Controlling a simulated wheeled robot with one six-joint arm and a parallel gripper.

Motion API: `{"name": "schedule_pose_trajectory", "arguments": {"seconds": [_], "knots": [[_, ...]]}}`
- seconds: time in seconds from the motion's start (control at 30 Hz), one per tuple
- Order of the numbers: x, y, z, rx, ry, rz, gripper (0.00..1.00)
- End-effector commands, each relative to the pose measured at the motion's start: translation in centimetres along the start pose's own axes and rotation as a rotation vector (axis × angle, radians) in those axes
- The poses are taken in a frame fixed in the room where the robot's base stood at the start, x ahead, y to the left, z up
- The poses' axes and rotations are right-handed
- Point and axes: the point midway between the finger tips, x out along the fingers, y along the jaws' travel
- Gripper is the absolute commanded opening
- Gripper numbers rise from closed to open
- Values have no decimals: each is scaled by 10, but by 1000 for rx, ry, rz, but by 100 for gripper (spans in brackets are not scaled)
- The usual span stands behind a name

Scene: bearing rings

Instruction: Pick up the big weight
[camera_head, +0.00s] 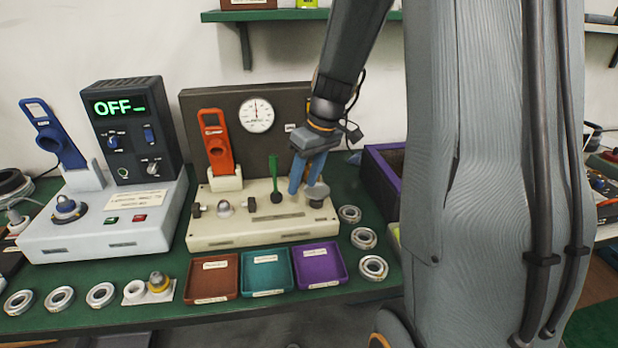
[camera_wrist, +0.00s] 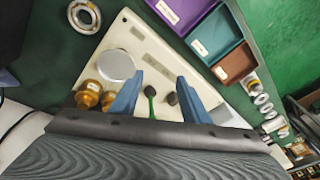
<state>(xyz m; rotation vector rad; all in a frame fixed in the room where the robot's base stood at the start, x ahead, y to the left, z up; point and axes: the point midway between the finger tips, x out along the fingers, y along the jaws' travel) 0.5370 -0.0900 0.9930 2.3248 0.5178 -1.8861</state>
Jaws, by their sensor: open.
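Two brass-coloured pieces that look like weights stand together in the wrist view, left of my gripper's fingers. The bigger-looking brass piece (camera_wrist: 88,94) is at the far left, and a smaller brass piece (camera_wrist: 108,101) is beside it, near the left finger. I cannot make them out in the head view. A round grey disc (camera_wrist: 116,66) is just beyond them on the cream base; it also shows in the head view (camera_head: 317,192). My gripper (camera_head: 304,188) is open and points down over the base. Its two blue fingers (camera_wrist: 158,96) hold nothing.
A green lever (camera_head: 275,180) rises from the cream base (camera_head: 255,228), close to my fingers. An orange lever (camera_head: 215,145) and a dial gauge (camera_head: 256,115) stand behind. Brown, teal and purple trays (camera_head: 318,264) lie in front. Several bearing rings (camera_head: 373,267) are on the right.

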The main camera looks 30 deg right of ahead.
Motion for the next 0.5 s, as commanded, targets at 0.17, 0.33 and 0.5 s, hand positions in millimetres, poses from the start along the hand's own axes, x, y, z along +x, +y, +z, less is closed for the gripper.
{"name": "schedule_pose_trajectory", "arguments": {"seconds": [0.17,0.33,0.5], "knots": [[-7,88,-45,-171,139,-44,42],[-19,144,-67,-311,254,-39,42],[-24,168,-76,-381,307,-27,42]]}}
